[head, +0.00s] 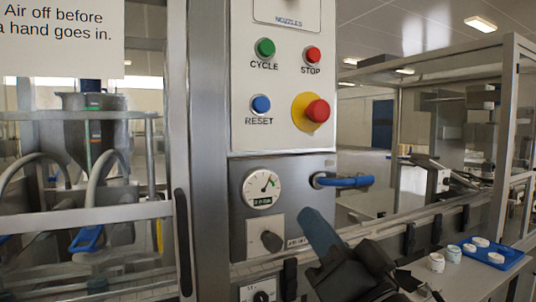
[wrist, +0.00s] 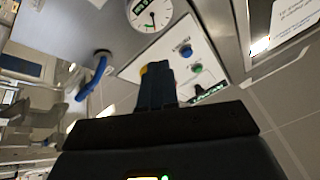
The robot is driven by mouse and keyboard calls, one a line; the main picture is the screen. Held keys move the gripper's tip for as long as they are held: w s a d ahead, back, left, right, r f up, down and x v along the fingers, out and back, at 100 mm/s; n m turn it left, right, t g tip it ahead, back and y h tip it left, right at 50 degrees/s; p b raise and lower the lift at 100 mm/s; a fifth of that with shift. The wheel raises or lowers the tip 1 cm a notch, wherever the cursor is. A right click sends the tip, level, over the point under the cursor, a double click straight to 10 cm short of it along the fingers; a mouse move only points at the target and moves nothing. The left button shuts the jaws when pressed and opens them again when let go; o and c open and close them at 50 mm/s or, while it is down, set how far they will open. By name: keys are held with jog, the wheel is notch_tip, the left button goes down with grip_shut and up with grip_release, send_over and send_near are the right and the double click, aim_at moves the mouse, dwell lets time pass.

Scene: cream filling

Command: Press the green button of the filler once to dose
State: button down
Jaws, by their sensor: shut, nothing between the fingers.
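The green CYCLE button (head: 265,48) is on the white control panel (head: 283,100) of the filler, at the upper left, with the red STOP button (head: 312,55) to its right. The green button also shows in the wrist view (wrist: 197,69), just right of my fingers. My gripper (head: 309,214) is shut and empty, below the panel and in front of the lower steel plate, tips pointing up and left. In the wrist view its fingers (wrist: 156,72) hide part of the panel. The tips look apart from the green button.
A blue RESET button (head: 261,104) and a red emergency knob (head: 317,110) on yellow sit below the green button. A blue tray (head: 513,258) stands at right.

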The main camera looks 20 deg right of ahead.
notch_tip(320, 180, up, 12)
jog(key=w+r+t, duration=0.1)
jog(key=w+t, duration=0.1)
jog(key=t+y+p, duration=0.1)
jog(key=t+y, duration=0.1)
jog(key=y, duration=0.1)
send_near(267, 48)
jog(key=s+r, duration=0.6)
jog(key=shift+s+r, duration=0.25)
jog(key=shift+a, duration=0.15)
jog(key=shift+w+b, duration=0.5)
jog(key=shift+w, duration=3.9)
jog(key=shift+w, duration=0.1)
jog(key=shift+w, duration=0.35)
jog(key=shift+w, duration=0.45)
jog(key=shift+s, duration=0.9)
